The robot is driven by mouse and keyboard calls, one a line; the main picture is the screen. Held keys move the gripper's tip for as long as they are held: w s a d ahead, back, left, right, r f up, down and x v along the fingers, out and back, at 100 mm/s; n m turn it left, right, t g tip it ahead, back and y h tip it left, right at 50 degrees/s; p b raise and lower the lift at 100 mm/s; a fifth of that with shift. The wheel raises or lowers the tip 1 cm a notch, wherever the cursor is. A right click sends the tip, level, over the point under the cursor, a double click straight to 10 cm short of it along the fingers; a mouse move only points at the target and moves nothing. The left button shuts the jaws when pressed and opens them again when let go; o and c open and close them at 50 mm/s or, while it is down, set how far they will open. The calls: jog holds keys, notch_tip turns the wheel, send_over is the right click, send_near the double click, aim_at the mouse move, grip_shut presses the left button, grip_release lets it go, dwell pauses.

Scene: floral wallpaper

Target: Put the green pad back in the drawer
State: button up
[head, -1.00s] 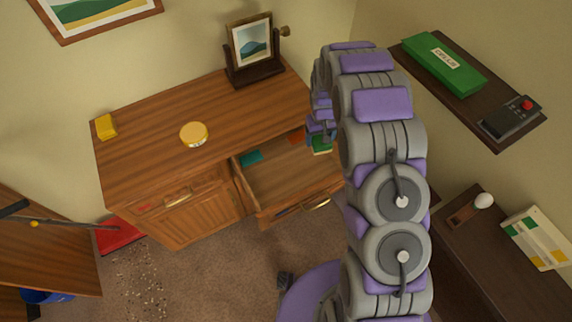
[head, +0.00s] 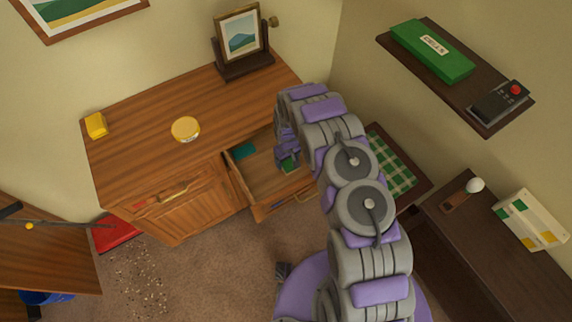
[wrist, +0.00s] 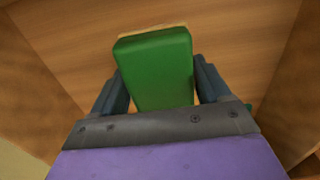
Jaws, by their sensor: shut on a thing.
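The green pad (wrist: 155,65) is between the two fingers of my gripper (wrist: 158,88) in the wrist view, with a pale tan edge at its far end. Wood boards of the open drawer (wrist: 245,45) lie beyond and around it. In the head view my gripper (head: 289,160) is over the right part of the open drawer (head: 262,186). A bit of the green pad (head: 290,168) shows beneath it. My gripper is shut on the pad. I cannot tell whether the pad touches the drawer bottom. My arm hides the drawer's right end.
A teal item (head: 244,151) lies in the drawer's back left. On the cabinet top (head: 150,150) are a yellow block (head: 96,125), a round yellow tin (head: 186,129) and a framed picture (head: 240,38). A dark shelf (head: 455,85) is on the right wall.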

aim_at(288, 165)
jog(key=shift+d+f, duration=0.2)
jog(key=shift+f, duration=0.45)
notch_tip(288, 165, down, 4)
jog(key=shift+a+r+b, duration=0.1)
jog(key=shift+r+b, duration=0.05)
jog(key=shift+b, duration=0.15)
jog(key=shift+a+r, duration=0.1)
jog(key=o, duration=1.1)
